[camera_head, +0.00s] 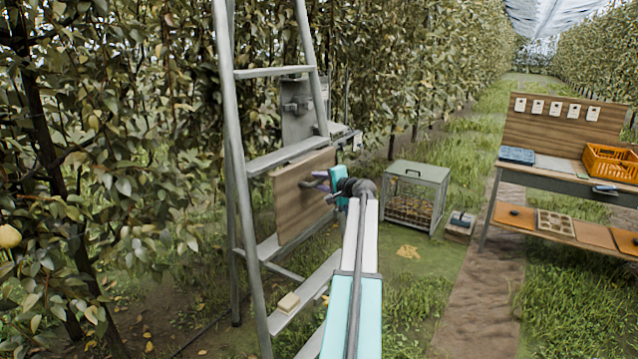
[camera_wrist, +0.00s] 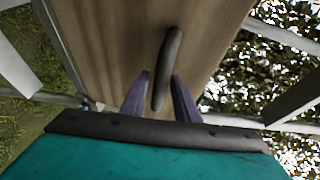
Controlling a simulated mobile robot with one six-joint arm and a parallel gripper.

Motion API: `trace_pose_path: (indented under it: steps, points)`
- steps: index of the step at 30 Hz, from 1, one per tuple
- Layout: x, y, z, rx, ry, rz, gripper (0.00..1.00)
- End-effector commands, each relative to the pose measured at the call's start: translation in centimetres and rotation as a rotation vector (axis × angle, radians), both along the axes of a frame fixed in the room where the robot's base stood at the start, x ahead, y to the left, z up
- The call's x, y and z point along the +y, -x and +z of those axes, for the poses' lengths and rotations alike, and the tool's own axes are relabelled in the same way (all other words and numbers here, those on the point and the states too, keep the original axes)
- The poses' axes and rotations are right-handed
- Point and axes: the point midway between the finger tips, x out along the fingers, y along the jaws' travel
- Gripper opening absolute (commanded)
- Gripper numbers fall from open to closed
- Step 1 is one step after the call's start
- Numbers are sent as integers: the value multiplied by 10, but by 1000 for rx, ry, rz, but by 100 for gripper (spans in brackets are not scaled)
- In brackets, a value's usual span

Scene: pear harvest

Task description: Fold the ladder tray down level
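The ladder tray (camera_head: 292,212) is a brown wooden board that hangs steeply, near upright, on the grey stepladder (camera_head: 236,150). It fills the middle of the wrist view (camera_wrist: 105,40). A dark curved handle (camera_wrist: 172,55) stands on its face. My gripper (camera_wrist: 160,76) has its two purple fingers apart, one on each side of the handle's lower part. Gaps show between the fingers and the handle, so it is open. In the head view my gripper (camera_head: 316,181) is in front of the board; its fingertips are small there and partly hide the handle.
A wire-fronted crate (camera_head: 416,193) stands on the grass behind my arm. A workbench (camera_head: 560,177) with an orange basket (camera_head: 612,163) is at right. Dense pear foliage borders the ladder at left.

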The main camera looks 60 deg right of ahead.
Motion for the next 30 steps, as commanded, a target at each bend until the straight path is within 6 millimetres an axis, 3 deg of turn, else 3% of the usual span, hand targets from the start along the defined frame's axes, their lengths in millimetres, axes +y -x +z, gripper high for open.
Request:
trace_pose_path:
  steps: [1, 5, 8, 9, 13, 30]
  points:
    - [0, 0, 0, 0, 0, 0, 19]
    - [0, 0, 0, 0, 0, 0, 0]
    - [0, 1, 0, 0, 0, -1, 0]
    - [18, 4, 0, 0, 0, -1, 0]
    - [3, 0, 0, 0, -1, 3, 0]
    - [7, 0, -4, -32, -2, 13, 0]
